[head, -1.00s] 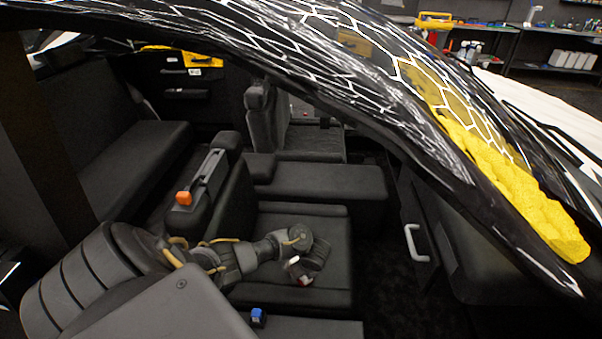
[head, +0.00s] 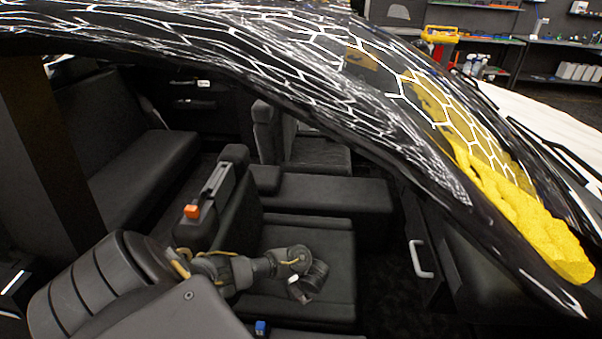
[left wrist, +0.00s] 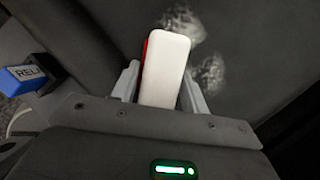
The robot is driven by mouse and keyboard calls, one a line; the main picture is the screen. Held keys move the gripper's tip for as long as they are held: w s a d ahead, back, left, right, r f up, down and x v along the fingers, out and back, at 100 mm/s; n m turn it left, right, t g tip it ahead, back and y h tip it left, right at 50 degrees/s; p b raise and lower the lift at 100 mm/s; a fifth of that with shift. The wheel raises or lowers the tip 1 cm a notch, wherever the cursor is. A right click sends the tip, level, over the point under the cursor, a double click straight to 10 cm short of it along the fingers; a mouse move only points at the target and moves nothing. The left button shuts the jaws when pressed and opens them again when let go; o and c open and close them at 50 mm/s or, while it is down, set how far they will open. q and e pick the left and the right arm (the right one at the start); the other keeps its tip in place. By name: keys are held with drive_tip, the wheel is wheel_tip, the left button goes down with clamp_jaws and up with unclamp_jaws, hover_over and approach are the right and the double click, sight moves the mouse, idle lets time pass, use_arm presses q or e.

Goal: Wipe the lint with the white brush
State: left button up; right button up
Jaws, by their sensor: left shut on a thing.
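The white brush (left wrist: 167,65), with a red strip along its left side, is held between the fingers of my left gripper (left wrist: 160,88). My left gripper is shut on it. Two whitish lint patches show on the dark seat surface (left wrist: 105,22): an upper patch (left wrist: 184,24) just beyond the brush tip and a lower patch (left wrist: 209,76) right of the brush. I cannot tell whether the brush touches the seat. In the head view my left gripper (head: 308,284) is over the front seat cushion (head: 325,240); lint cannot be made out there. My right gripper is out of view.
The car roof and windshield (head: 330,80) arch above my arm. A blue-ended item (left wrist: 30,75) lies left in the wrist view. A door handle (head: 420,258) is to the right.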

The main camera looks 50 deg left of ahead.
use_arm(q)
drive_tip(key=shift+w+a+b, duration=0.6)
drive_tip(key=shift+w+a, duration=0.65)
drive_tip(key=shift+w, duration=0.2)
drive_tip(key=shift+w+a+f+b, duration=0.1)
drive_tip(key=shift+w+a+b, duration=0.6)
drive_tip(key=shift+w+a, duration=0.6)
drive_tip(key=shift+w, duration=0.25)
drive_tip(key=shift+w+a+f+b, duration=0.1)
drive_tip(key=shift+w+a+b, duration=0.7)
drive_tip(key=shift+w+b, duration=0.25)
drive_tip(key=shift+w+a+b, duration=0.45)
drive_tip(key=shift+s+a, duration=0.1)
